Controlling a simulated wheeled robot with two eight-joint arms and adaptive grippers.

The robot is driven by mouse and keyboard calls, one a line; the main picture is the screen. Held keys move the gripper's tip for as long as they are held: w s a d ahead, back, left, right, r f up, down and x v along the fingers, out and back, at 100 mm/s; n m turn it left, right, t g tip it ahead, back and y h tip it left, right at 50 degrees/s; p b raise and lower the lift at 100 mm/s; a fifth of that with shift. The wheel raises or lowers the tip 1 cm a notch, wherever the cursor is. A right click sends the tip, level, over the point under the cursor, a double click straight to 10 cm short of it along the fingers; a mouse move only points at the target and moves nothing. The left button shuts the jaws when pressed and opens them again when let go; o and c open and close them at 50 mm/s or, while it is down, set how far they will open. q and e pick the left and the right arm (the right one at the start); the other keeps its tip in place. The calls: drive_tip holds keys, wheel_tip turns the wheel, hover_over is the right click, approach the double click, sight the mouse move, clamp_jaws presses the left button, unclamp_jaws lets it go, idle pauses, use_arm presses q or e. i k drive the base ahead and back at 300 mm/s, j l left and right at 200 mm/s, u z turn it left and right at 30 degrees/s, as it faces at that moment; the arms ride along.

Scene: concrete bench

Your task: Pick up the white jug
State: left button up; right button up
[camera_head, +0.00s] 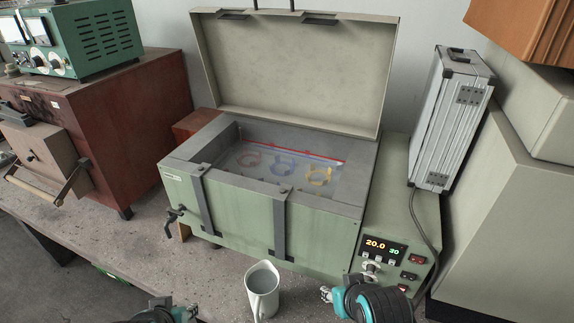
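The white jug (262,292) stands upright on the concrete bench at the bottom middle, in front of the green water bath. Its open top faces up. My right gripper (327,294) is to the right of the jug, with a gap between them; its fingers are small and point toward the jug, and I cannot tell whether they are open or shut. My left gripper (163,304) is at the bottom edge, left of the jug and apart from it. It is partly cut off, and its finger opening is unclear.
The green water bath (245,215) with its raised lid (295,70) stands close behind the jug. Its control panel (385,255) is at the right. A silver case (452,120) stands behind that. A red-brown cabinet (120,120) is at the left. Bare bench (130,255) lies at the front left.

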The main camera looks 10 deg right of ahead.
sight(261, 281)
drive_tip(key=j+z, duration=0.35)
drive_tip(key=k+j+z, duration=0.1)
drive_tip(key=j+z, duration=0.2)
drive_tip(key=j, duration=0.2)
drive_tip(key=k+j+z, duration=0.1)
drive_tip(key=j+z, duration=0.25)
drive_tip(key=j, duration=0.1)
